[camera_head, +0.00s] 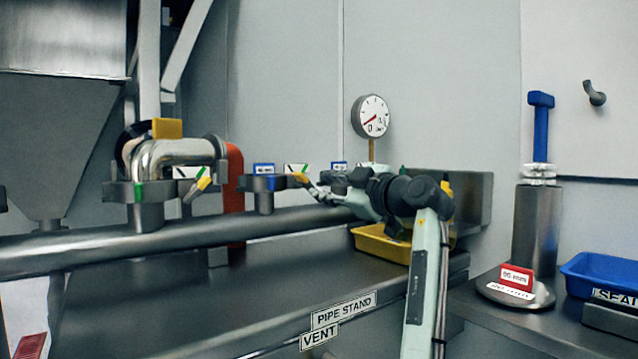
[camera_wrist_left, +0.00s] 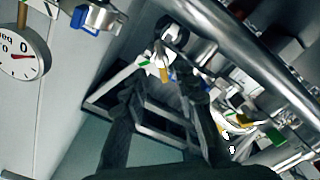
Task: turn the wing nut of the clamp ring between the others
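In the head view several clamp rings stand in a row on a horizontal pipe. A clamp ring with a blue tag (camera_head: 264,169) stands left of my left gripper (camera_head: 318,188). A white tag with green (camera_head: 296,169) and a yellow wing nut (camera_head: 300,178) show at the gripper's tips. In the left wrist view a yellow wing nut (camera_wrist_left: 165,74) and a white tag lie beyond the gap between the dark fingers (camera_wrist_left: 163,88). The fingers are apart, and I see no contact with the nut. The gripper and arm partly hide the rings behind. My right gripper is not in view.
A steel elbow pipe (camera_head: 172,152) sits in the left ring. A gauge (camera_head: 371,116) stands behind my arm. A yellow bin (camera_head: 378,244) lies below it. A blue bin (camera_head: 601,270) and a steel cylinder (camera_head: 536,230) are at right. The horizontal pipe (camera_head: 240,230) crosses in front.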

